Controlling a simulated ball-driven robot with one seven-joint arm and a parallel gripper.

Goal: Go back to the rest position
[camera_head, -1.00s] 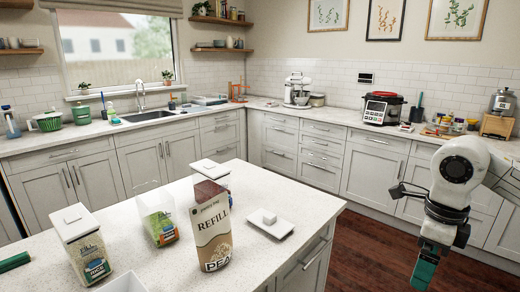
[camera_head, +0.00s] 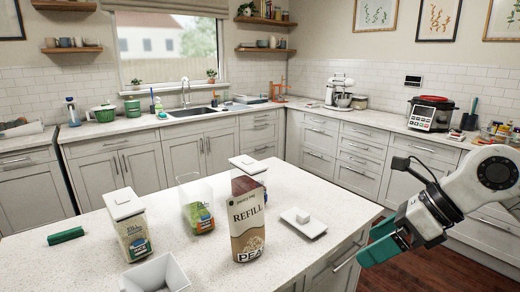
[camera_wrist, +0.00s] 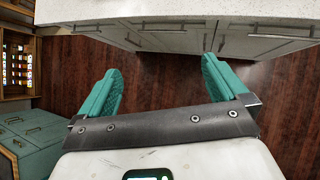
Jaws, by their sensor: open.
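My gripper (camera_head: 378,248) is at the right in the head view, just off the island's right edge, with its teal fingers pointing down and left. In the wrist view my gripper (camera_wrist: 160,88) has its two teal fingers spread wide apart with nothing between them. Dark wood floor and white cabinet fronts show beyond the fingers.
The island counter (camera_head: 90,265) holds a refill bag (camera_head: 247,222), a lidded rice container (camera_head: 129,225), an open clear container (camera_head: 197,208), a white lid (camera_head: 304,222), a white bin (camera_head: 157,275) and a green object (camera_head: 66,236). Wall counters hold a cooker (camera_head: 430,113) and mixer (camera_head: 340,90).

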